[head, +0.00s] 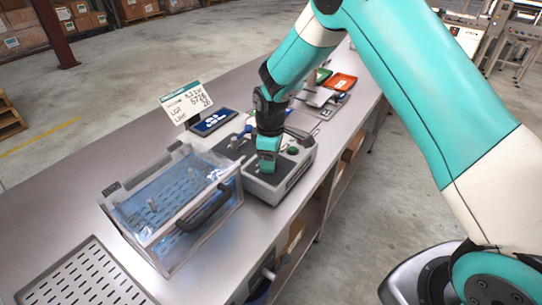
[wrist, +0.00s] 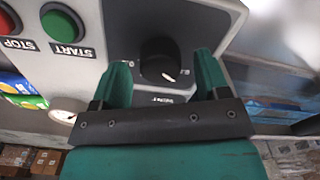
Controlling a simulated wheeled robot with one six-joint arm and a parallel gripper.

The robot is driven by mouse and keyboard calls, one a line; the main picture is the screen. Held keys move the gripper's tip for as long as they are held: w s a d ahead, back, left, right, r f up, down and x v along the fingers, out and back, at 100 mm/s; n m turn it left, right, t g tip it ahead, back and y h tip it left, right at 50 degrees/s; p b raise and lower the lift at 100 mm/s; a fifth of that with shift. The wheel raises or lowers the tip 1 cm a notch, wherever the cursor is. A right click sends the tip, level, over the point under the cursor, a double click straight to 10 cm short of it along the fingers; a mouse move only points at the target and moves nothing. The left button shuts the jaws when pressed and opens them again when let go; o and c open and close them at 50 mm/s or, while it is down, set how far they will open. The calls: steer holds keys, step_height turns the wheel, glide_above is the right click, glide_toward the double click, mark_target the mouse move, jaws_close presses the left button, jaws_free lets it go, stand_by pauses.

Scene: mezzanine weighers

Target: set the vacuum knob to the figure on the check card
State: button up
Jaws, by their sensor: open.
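The black vacuum knob (wrist: 158,56) is in the wrist view on the grey panel of the control box (head: 296,176). It has a white pointer mark near its lower right edge. My gripper (wrist: 161,72) is open, with one teal finger on each side of the knob and a gap visible to both. In the head view my gripper (head: 267,160) is down at the box and hides the knob. The white check card (head: 187,103) stands behind the box. It has several printed lines; the top one seems to give a bar figure, too small to read surely.
A clear-lidded chamber (head: 116,209) with a black handle stands left of the box. Green START (wrist: 63,23) and red STOP (wrist: 8,20) buttons are beside the knob. A perforated plate (head: 82,275) is at the front left.

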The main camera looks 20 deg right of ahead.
steer(key=shift+f, duration=0.4)
steer(key=shift+c, duration=0.5)
steer(key=c, duration=0.8)
steer(key=m+b, duration=0.1)
steer(key=m, duration=0.2)
steer(key=shift+m+b, duration=0.4)
steer(key=shift+m, duration=1.9)
steer(key=shift+r, duration=0.1)
